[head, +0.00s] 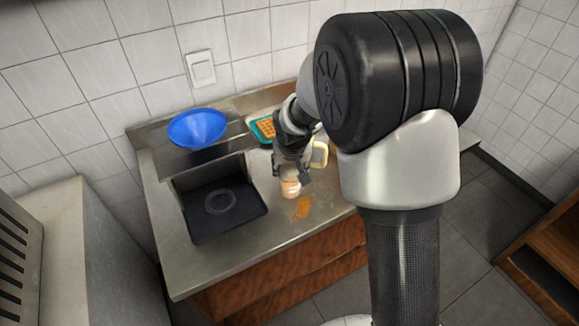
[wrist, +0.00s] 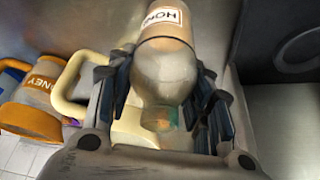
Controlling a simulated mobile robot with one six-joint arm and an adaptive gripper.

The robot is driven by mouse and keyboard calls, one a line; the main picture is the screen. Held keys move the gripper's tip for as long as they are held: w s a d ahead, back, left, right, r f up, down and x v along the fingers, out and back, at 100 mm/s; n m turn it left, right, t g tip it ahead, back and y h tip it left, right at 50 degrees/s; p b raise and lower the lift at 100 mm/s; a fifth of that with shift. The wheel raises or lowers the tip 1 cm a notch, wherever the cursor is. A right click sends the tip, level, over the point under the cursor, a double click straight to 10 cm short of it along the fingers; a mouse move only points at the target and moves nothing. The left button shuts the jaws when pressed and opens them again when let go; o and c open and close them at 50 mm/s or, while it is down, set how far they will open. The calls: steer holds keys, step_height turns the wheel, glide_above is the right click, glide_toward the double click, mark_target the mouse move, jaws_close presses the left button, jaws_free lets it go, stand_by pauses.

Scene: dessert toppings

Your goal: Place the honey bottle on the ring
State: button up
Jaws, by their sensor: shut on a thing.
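The honey bottle (wrist: 165,62) is clear with a tan "HON…" label, upside down in the wrist view. My gripper (wrist: 160,95) is shut on it, with dark fingers on both sides. In the head view the bottle (head: 290,187) hangs below my gripper (head: 290,172), over or just above the counter; I cannot tell whether it touches. The ring looks empty.
A cream-handled mug (head: 320,154) stands close beside the gripper. Another container marked "…NEY" (wrist: 35,108) is left in the wrist view. A blue bowl (head: 197,128) and a teal tray with waffle (head: 265,128) are at the back. An orange-brown patch (head: 303,207) shows on the counter.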

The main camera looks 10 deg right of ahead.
steer(key=o, duration=1.2)
steer(key=shift+f, duration=0.1)
